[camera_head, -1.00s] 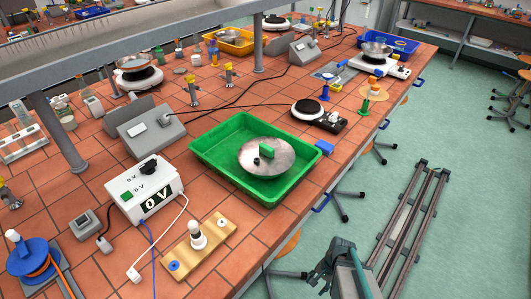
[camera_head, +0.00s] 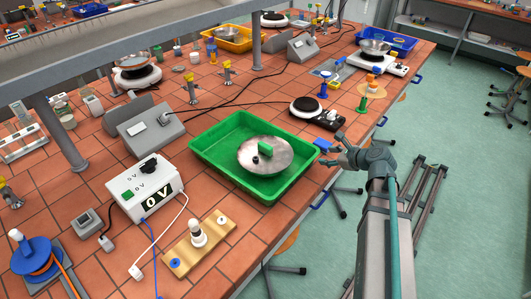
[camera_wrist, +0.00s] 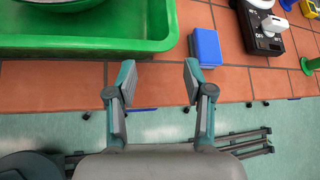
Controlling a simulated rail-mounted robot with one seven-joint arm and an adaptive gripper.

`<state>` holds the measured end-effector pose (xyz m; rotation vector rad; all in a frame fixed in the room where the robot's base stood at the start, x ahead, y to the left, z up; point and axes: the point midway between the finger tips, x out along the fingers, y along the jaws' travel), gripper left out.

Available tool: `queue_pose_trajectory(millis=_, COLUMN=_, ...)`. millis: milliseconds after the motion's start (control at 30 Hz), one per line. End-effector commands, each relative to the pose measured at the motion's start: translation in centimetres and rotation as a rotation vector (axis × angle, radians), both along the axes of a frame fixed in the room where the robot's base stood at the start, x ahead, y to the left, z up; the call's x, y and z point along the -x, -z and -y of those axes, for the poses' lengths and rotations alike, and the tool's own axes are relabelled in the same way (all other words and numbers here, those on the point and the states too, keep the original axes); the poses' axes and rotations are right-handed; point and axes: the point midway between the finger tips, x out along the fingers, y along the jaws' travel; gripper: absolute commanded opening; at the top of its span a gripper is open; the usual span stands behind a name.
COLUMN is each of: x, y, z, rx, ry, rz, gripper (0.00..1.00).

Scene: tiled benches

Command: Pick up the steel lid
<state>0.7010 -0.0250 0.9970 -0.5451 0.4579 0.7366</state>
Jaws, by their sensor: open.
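The steel lid (camera_head: 279,153) is a round shiny disc lying in the green tray (camera_head: 212,163) on the tiled bench. My gripper (camera_head: 333,154) is open and empty at the bench's front edge, just right of the tray. In the wrist view my gripper (camera_wrist: 158,78) has its two fingers spread below the tray's rim (camera_wrist: 90,43). The lid is hardly visible in the wrist view; only part of the tray's inside shows.
A blue block (camera_head: 323,145) lies beside the tray near my fingertips and also shows in the wrist view (camera_wrist: 205,47). A hotplate (camera_head: 306,106) stands behind it. A power supply (camera_head: 145,190) and a wooden lamp board (camera_head: 182,257) stand left of the tray.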

Motion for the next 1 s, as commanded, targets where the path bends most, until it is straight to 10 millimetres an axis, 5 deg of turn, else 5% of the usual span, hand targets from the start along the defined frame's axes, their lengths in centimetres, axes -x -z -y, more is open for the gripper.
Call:
queue_pose_trajectory(millis=100, x=0.6, y=-2.4, z=-6.4, rx=-0.158, ry=-0.023, rz=-0.015, gripper=0.52)
queue_pose_trajectory(millis=333, x=2.5, y=-4.4, z=-14.4, rx=-0.335, ry=-0.084, rz=-0.070, gripper=0.52)
queue_pose_trajectory(millis=733, x=0.8, y=-3.8, z=-19.2, rx=-0.379, ry=-0.100, rz=-0.092, gripper=0.52)
queue_pose_trajectory(millis=1000, x=-0.1, y=-2.9, z=-20.5, rx=-0.378, ry=-0.099, rz=-0.089, gripper=0.52)
